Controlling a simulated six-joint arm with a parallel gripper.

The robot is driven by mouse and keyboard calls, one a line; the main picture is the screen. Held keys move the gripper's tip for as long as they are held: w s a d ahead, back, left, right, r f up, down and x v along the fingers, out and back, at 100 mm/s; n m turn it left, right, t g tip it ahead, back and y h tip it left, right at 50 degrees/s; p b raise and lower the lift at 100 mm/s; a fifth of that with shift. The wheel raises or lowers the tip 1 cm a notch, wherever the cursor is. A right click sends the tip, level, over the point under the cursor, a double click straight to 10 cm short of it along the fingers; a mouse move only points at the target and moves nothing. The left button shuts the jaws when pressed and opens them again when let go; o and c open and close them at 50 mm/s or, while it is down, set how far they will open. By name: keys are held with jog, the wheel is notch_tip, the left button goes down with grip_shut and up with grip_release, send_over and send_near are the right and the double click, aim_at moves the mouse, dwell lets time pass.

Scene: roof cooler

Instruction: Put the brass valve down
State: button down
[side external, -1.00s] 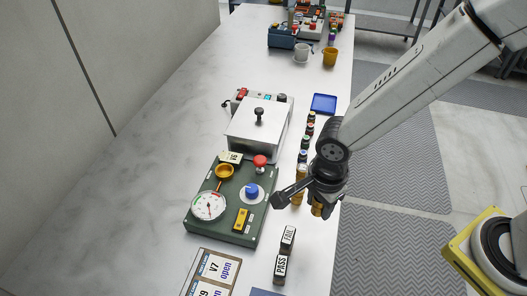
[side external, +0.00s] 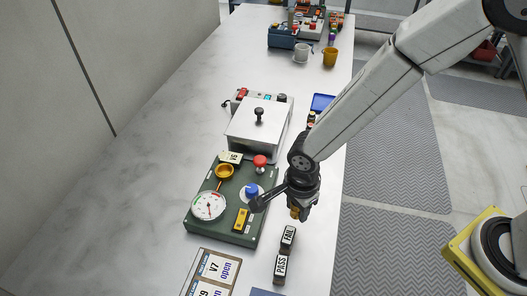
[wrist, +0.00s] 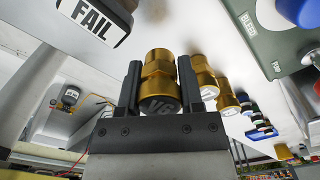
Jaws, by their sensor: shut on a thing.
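My gripper (side external: 301,203) is above the right side of the table, to the right of the green panel. It is shut on a brass valve (side external: 295,213), whose lower end shows below the fingers. In the wrist view the valve (wrist: 160,70) sits upright between both fingers, with a grey end face that seems to read V6. Other brass valves (wrist: 204,76) stand in a row to its right in that view. In the side view my gripper and arm hide them. Whether the held valve touches the table is hard to tell.
A green panel (side external: 212,233) with gauge, blue knob and red button lies to the left. PASS (side external: 280,266) and FAIL (side external: 288,237) blocks stand in front of my gripper. A metal box (side external: 257,127) and a blue tray (side external: 322,102) are farther back. The table's left side is clear.

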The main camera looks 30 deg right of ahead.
aim_at(293, 222)
jog(key=shift+w+a+f, duration=0.1)
jog(key=shift+w+f, duration=0.1)
jog(key=shift+f, duration=1.55)
jog(key=shift+f, duration=0.15)
jog(key=shift+c, duration=1.2)
grip_release()
jog(key=shift+w+r, duration=0.15)
jog(key=shift+r, duration=3.75)
